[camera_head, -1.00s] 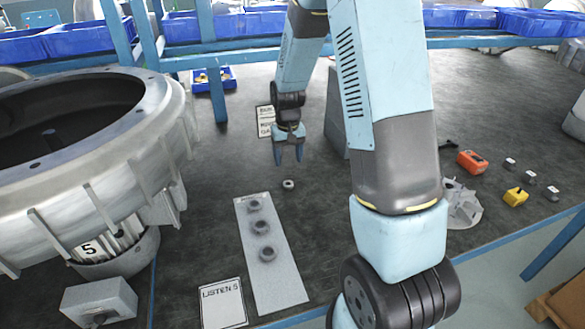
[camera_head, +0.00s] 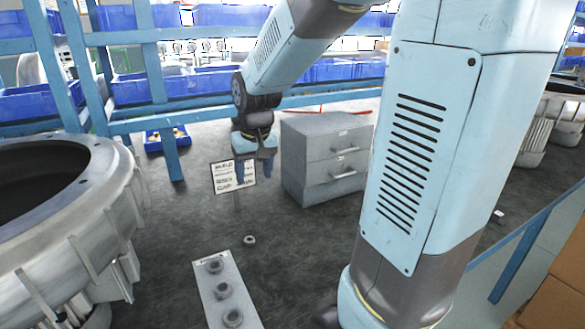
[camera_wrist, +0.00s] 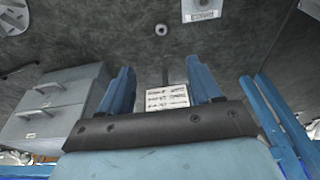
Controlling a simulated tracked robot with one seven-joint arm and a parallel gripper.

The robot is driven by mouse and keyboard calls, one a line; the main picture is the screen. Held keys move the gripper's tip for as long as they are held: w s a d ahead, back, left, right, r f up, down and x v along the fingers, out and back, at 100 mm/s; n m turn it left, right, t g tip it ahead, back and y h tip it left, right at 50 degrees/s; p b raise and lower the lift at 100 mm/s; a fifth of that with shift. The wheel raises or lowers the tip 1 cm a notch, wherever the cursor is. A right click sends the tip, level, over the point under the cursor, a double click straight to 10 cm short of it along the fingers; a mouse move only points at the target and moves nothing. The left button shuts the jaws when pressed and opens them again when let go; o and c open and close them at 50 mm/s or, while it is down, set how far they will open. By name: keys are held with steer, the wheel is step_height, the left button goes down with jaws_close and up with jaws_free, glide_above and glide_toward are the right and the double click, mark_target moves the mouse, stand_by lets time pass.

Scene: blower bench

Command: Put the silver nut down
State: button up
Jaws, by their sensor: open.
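The silver nut (camera_head: 249,240) lies on the dark bench top, just beyond the far end of a pale strip (camera_head: 208,285). It also shows small in the wrist view (camera_wrist: 161,28). My gripper (camera_head: 254,172) is open, its blue fingers apart with nothing between them.
Several dark rings, such as this one (camera_head: 223,289), sit on the strip. A sign (camera_head: 233,175) stands behind the nut. A grey drawer cabinet (camera_head: 325,155) is right of my gripper. A large round metal housing (camera_head: 105,225) fills the left. Bare bench surrounds the nut.

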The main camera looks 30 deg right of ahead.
steer(key=s+r+t, duration=0.1)
steer(key=s+r, duration=0.3)
steer(key=s, duration=0.4)
steer(key=s+d+r+t, duration=0.1)
steer(key=s+r, duration=0.3)
steer(key=s, duration=0.5)
steer(key=shift+s+d+r+t, duration=0.25)
steer(key=shift+s+r+t, duration=0.1)
steer(key=shift+t, duration=0.15)
steer(key=shift+o, duration=0.4)
